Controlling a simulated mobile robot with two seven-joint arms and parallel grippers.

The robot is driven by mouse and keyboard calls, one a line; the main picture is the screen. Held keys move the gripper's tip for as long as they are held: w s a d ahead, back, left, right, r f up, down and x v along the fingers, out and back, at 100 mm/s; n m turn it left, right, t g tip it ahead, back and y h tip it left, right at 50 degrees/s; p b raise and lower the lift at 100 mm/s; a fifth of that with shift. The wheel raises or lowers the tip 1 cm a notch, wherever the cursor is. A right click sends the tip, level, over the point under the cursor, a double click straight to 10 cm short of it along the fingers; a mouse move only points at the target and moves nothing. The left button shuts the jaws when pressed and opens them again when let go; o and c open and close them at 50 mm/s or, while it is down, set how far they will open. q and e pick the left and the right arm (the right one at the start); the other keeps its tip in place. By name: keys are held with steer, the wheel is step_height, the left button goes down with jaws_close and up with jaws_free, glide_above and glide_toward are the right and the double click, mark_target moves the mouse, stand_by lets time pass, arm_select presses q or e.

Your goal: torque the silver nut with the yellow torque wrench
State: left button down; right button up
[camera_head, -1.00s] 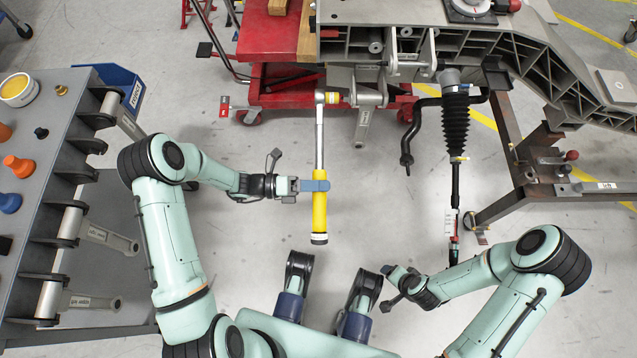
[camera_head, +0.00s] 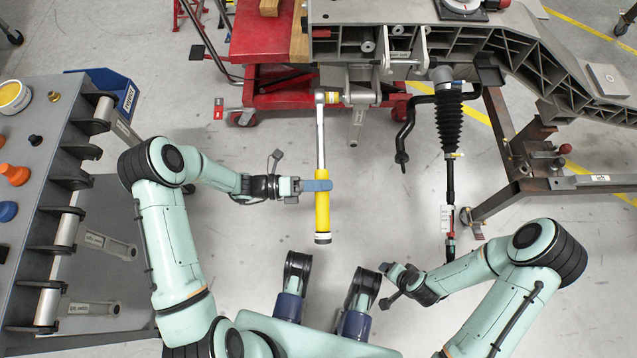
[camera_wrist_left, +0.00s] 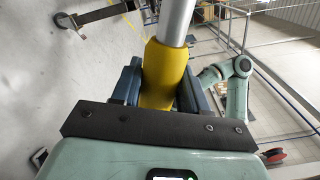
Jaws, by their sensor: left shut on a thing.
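The yellow torque wrench (camera_head: 322,215) has a yellow grip and a silver shaft that runs up the picture to a head (camera_head: 328,97) beside the chassis fixture's lug. My left gripper (camera_head: 317,186) is shut on the upper part of the yellow grip. In the left wrist view, the blue-grey fingers stand on both sides of the yellow grip (camera_wrist_left: 163,75). My right gripper (camera_head: 395,275) is at the lower right, away from the wrench; its fingers are too small to read. I cannot make out the silver nut; the wrench head covers the spot at the lug.
The grey chassis fixture (camera_head: 540,65) spans the top right, with a black bellows (camera_head: 449,125) and a bent black bar (camera_head: 404,140) hanging below. A red cart (camera_head: 262,45) stands behind the wrench. A grey bench (camera_head: 40,180) stands left. The floor around the grip is clear.

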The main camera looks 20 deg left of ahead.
arm_select(q)
steer(key=shift+w+d+r, duration=0.1)
steer(key=shift+d+r, duration=0.05)
steer(key=shift+d, duration=0.15)
steer(key=shift+w+f, duration=0.1)
steer(key=shift+f, duration=0.1)
stand_by(0.3)
steer(key=shift+w+f+m+b, duration=0.25)
steer(key=shift+f+m+b, duration=0.2)
steer(key=shift+f, duration=0.1)
steer(key=shift+w+f, duration=0.1)
steer(key=shift+f, duration=0.1)
steer(key=shift+w+f+m+b, duration=0.15)
steer(key=shift+f+m+b, duration=0.2)
steer(key=shift+b, duration=0.1)
steer(key=shift+w+a+f, duration=0.1)
steer(key=shift+f, duration=0.05)
steer(key=shift+w+f+b, duration=0.15)
steer(key=shift+f+b, duration=0.05)
steer(key=shift+b, duration=0.15)
stand_by(0.3)
steer(key=shift+w+a+f+m+b, duration=0.1)
steer(key=shift+w+f+m+b, duration=0.15)
steer(key=shift+f+m+b, duration=0.2)
